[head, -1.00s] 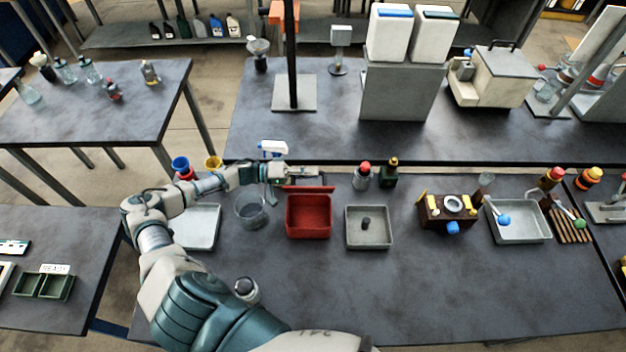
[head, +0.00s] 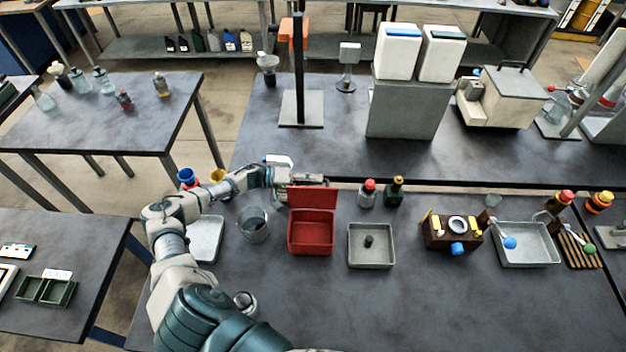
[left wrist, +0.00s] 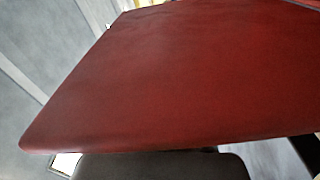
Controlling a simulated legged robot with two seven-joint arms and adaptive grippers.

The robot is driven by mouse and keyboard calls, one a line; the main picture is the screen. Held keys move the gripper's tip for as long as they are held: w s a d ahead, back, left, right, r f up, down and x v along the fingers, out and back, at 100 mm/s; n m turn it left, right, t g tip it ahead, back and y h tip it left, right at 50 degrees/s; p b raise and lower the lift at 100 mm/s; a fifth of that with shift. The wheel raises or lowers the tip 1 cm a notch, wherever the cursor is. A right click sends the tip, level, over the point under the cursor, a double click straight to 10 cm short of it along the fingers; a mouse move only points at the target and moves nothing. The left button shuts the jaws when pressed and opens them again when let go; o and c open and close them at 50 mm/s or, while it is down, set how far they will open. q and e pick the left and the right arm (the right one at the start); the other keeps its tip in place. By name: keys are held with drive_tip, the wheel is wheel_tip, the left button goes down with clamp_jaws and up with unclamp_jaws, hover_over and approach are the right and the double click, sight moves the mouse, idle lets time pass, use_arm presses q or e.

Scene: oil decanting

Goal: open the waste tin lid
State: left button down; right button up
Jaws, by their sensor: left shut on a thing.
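The red waste tin (head: 311,240) stands on the near table, left of the middle in the head view. Its red lid (head: 313,197) is raised at the back edge, standing up from the open box. My left gripper (head: 308,181) is at the lid's top edge, shut on the lid. In the left wrist view the red lid (left wrist: 180,80) fills most of the picture, with a dark finger (left wrist: 160,165) along its lower edge. The fingertips are partly hidden in the head view. My right gripper is not in view.
A clear beaker (head: 254,226) and a pale tray (head: 206,240) stand left of the tin. A grey tray (head: 371,259) with a small dark piece stands right of it. Two bottles (head: 367,194) stand behind that tray. The table front is mostly clear.

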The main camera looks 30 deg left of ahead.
use_arm(q)
drive_tip(key=c, duration=1.2)
unclamp_jaws()
drive_tip(key=shift+d+f, duration=0.1)
drive_tip(key=shift+d, duration=0.05)
drive_tip(key=shift+o, duration=0.2)
drive_tip(key=shift+w+d, duration=0.1)
drive_tip(key=v, duration=1.2)
drive_tip(key=shift+w, duration=0.15)
drive_tip(key=shift+f, duration=0.15)
